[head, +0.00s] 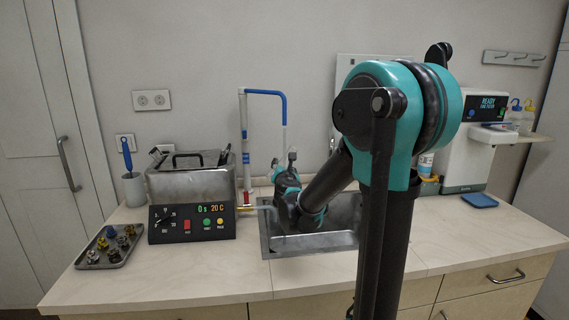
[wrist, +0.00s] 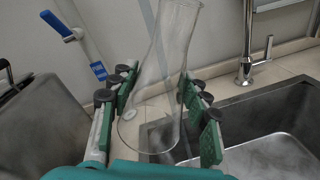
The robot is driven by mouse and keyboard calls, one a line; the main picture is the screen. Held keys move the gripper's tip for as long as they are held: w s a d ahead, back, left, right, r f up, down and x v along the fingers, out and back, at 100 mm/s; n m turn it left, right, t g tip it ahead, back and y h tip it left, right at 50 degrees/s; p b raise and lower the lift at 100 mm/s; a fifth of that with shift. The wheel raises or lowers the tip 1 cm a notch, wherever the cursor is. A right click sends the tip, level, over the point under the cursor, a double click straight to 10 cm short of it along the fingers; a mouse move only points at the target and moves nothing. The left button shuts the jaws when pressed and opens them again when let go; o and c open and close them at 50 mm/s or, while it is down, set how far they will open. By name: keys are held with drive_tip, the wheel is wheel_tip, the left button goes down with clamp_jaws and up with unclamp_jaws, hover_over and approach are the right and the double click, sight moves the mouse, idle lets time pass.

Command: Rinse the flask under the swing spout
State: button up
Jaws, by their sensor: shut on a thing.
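The clear glass flask (wrist: 163,65) stands between the green-padded fingers of my gripper (wrist: 158,102) in the wrist view, and the gripper is shut on it. The neck leans slightly right, and the inside looks clear. In the head view my gripper (head: 287,180) is over the left part of the sink, and I cannot make out the flask there. The swing spout (head: 267,93) is a white post with a blue arm, its end above my gripper. A thin pale streak hangs below that end. A pale streak also runs behind or into the flask in the wrist view.
The steel sink (head: 310,242) is under my gripper, with a chrome tap (wrist: 246,65) behind it. A bath with a control panel (head: 192,222) stands left of the post. A tray of fittings (head: 108,247) and a brush holder (head: 133,188) are farther left.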

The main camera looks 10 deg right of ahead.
drive_tip(key=s+r, duration=0.1)
drive_tip(key=s, duration=0.5)
drive_tip(key=shift+s+a, duration=0.25)
drive_tip(key=shift+a, duration=0.15)
